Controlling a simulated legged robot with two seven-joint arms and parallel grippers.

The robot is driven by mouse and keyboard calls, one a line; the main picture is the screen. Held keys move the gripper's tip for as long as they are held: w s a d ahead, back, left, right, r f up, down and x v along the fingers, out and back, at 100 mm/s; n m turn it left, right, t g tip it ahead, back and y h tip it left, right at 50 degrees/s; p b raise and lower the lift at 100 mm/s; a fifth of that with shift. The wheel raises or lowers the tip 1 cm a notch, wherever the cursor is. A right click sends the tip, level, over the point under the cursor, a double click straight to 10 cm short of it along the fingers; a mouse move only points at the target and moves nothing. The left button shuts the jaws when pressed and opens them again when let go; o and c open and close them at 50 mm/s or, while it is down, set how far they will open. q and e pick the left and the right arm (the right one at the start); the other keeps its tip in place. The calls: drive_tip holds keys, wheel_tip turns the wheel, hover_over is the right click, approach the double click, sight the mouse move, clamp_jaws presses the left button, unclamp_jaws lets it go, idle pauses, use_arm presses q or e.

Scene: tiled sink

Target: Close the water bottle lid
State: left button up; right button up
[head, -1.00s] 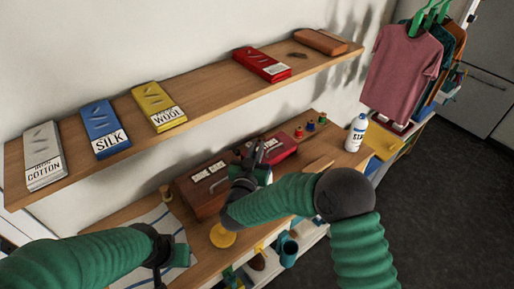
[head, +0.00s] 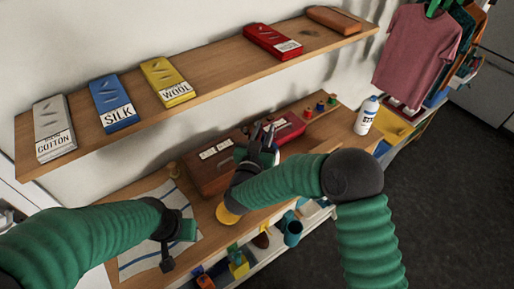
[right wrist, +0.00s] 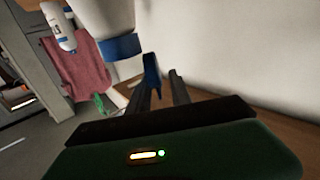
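A white water bottle (right wrist: 100,18) with a blue rim shows close up in the right wrist view, upside down in that picture. A blue piece (right wrist: 151,72), seemingly its raised lid, appears at my left-hand finger there; I cannot tell whether they touch. In the head view the bottle (head: 268,158) is mostly hidden behind my right gripper (head: 261,131). That gripper points up beside the bottle's top, its fingers apart with a gap between them. My left gripper (head: 178,250) hangs over the striped cloth, away from the bottle; its finger gap is unclear.
The wooden shelf (head: 215,72) with several labelled boxes runs above the table. Brown (head: 208,177) and red (head: 288,129) boxes sit close around my right gripper. Another white bottle (head: 367,116) stands at the table's right end. A striped cloth (head: 135,258) lies at left.

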drive_tip(key=b+v, duration=0.2)
drive_tip(key=v, duration=1.3)
drive_tip(key=shift+a, duration=0.1)
